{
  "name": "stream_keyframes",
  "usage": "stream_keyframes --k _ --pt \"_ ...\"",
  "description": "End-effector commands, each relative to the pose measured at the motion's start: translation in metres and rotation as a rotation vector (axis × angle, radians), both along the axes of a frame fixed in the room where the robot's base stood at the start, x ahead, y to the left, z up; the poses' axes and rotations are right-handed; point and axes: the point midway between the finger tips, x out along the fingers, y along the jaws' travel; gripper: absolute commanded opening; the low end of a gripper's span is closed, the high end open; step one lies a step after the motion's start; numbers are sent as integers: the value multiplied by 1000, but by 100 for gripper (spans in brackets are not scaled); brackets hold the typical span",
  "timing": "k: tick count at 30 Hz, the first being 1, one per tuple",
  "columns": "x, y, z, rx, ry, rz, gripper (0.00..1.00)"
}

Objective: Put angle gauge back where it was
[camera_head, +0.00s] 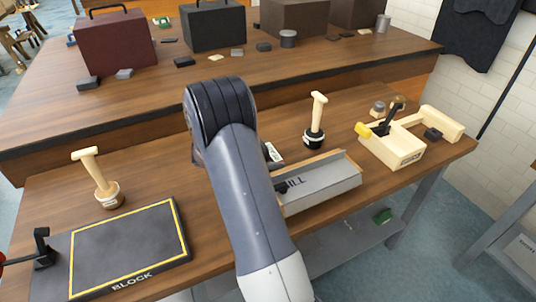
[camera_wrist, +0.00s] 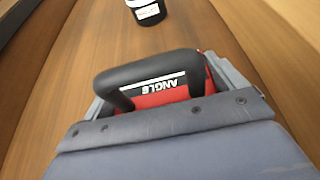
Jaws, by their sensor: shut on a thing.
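The angle gauge (camera_wrist: 165,97) shows in the wrist view as a red piece with a label reading ANGLE, upside down in the picture. A black curved bar crosses in front of it. My gripper (camera_wrist: 160,88) is shut on the gauge, over the wooden bench top. Whether the gauge touches the bench, I cannot tell.

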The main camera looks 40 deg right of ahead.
Motion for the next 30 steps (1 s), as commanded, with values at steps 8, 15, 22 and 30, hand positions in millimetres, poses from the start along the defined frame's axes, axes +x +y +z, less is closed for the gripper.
stream_keyframes --k 8,15,22,30 --pt "0 0 -2 0 0 0 100" --pt "0 0 0 0 0 0 100" --pt "8 26 12 0 -4 5 100" --pt "20 78 34 0 -3 4 100"
